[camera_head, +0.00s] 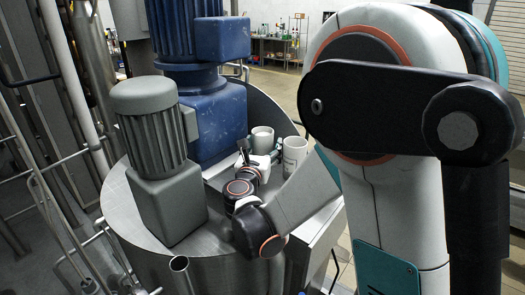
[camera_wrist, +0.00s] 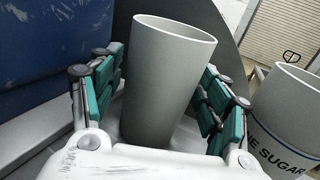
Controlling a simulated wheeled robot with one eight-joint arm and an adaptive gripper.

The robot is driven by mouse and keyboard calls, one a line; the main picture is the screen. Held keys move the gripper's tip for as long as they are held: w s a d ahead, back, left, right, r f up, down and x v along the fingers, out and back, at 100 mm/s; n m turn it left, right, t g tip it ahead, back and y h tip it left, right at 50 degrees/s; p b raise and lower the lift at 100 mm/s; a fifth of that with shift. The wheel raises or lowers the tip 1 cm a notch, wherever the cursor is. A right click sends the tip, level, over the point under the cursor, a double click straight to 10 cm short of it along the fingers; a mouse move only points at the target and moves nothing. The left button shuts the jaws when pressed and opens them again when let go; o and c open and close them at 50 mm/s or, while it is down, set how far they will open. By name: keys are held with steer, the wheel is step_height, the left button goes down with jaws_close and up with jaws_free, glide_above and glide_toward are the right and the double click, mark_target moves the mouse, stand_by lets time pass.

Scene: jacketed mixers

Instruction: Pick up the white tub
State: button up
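The white tub (camera_wrist: 165,85) is a plain, tapered, open-topped vessel, wider at the rim and looking light grey in the wrist view. It stands between the two teal-padded fingers of my gripper (camera_wrist: 164,66), with a narrow gap showing on each side. My gripper is open around it; the tub's lower front is hidden by the gripper's palm. In the head view the tub (camera_head: 262,138) stands on the steel mixer top just beyond my gripper (camera_head: 257,156), with its lower part hidden.
A white container with dark lettering, partly reading "SUGAR" (camera_wrist: 288,115), stands close on the right; it also shows in the head view (camera_head: 294,156). The blue motor housing (camera_head: 219,120) is close on the left. A grey motor (camera_head: 158,160) stands nearer the front.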

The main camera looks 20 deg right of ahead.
steer(key=c, duration=1)
steer(key=shift+r, duration=0.1)
steer(key=shift+c, duration=0.2)
step_height(320, 180, up, 10)
steer(key=p, duration=0.2)
